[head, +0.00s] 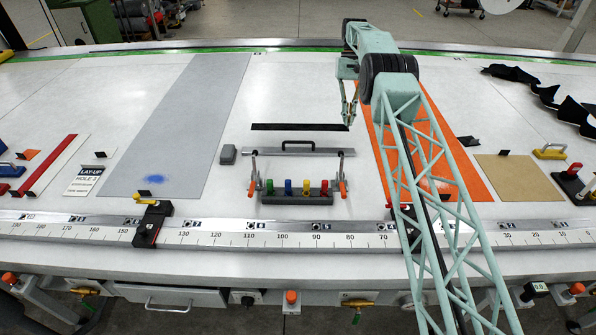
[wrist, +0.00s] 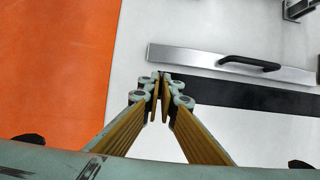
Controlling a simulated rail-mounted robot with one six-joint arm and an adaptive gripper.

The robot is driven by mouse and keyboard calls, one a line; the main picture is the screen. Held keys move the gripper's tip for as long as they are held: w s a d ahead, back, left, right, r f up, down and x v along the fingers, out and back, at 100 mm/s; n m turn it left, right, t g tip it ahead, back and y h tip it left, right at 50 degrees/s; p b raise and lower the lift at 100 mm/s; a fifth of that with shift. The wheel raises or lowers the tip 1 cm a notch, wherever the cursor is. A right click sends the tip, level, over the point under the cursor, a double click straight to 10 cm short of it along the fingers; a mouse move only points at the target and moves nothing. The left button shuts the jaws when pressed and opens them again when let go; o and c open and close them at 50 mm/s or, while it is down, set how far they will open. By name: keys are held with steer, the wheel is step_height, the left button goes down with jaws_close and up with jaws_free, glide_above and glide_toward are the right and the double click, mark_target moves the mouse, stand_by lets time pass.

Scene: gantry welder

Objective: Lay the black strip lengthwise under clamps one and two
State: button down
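The black strip (head: 298,127) lies left to right on the white table, behind a silver bar (head: 310,151) with a black handle. My gripper (head: 348,122) points down at the strip's right end. In the wrist view my gripper (wrist: 160,76) has its fingers close together, with the strip (wrist: 250,95) running off to the right from the tips. A dark bit shows at the tips, but whether they pinch the strip is unclear. Two clamps with red handles, one on the left (head: 252,184) and one on the right (head: 342,184), stand in front of the strip at the bar's ends.
A block with coloured knobs (head: 297,196) sits between the clamps. A small grey block (head: 228,154) stands left of the bar. An orange sheet (head: 445,150) lies right of the strip and a grey sheet (head: 185,125) left. A ruler rail (head: 270,238) runs along the front.

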steer(key=shift+s, duration=0.2)
steer(key=shift+s+a+f+b, duration=0.15)
steer(key=shift+s+f, duration=0.4)
steer(key=shift+s, duration=2.4)
steer(key=shift+s+a+f+b, duration=0.15)
steer(key=shift+s+f, duration=0.45)
steer(key=shift+s, duration=2.3)
steer(key=shift+s+a+f, duration=0.25)
steer(key=shift+s+f, duration=0.3)
steer(key=shift+s, duration=2.4)
steer(key=shift+f, duration=0.1)
steer(key=shift+f, duration=1.85)
steer(key=c, duration=3.3)
jaws_free()
steer(key=shift+c, duration=0.2)
steer(key=o, duration=0.4)
